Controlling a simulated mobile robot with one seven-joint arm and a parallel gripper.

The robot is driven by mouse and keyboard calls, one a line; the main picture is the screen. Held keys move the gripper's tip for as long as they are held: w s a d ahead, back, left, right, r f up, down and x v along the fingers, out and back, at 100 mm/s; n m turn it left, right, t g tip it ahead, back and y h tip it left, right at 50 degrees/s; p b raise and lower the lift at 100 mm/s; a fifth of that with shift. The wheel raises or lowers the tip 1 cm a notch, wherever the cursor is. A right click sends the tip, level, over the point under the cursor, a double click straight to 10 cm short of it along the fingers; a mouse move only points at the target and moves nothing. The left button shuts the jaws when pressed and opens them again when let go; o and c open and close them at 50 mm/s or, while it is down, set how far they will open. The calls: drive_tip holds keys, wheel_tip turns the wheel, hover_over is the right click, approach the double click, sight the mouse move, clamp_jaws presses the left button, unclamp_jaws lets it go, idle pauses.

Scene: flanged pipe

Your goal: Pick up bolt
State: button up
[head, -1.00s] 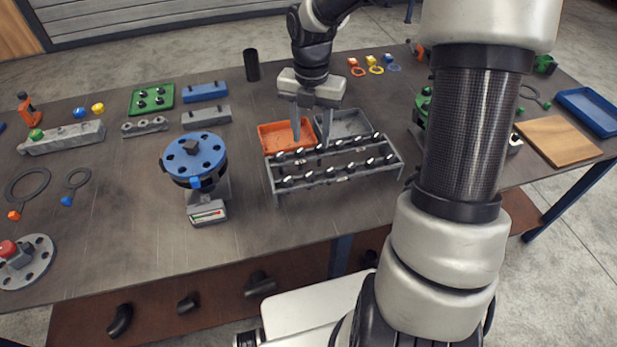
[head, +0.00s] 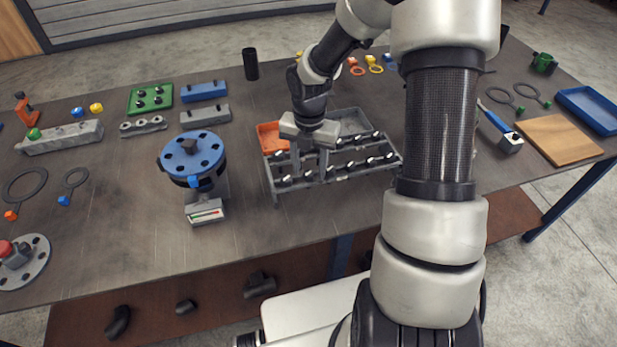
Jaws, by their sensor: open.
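Several bolts (head: 371,162) with dark and silvery ends stand in two rows in a grey rack (head: 392,166) at the middle of the table. My gripper (head: 309,173) points down over the left-centre part of the rack, at the bolts there. Its two fingers are apart. The fingers and wrist hide some of the bolts behind them. I cannot tell whether a bolt is between the fingers or whether they touch one.
An orange bin (head: 268,139) and a grey bin (head: 352,121) sit behind the rack. A blue-topped flanged pipe (head: 193,155) stands left of it. A wooden board (head: 558,140) and a blue tray (head: 588,108) lie at right.

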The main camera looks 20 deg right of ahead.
clamp_jaws()
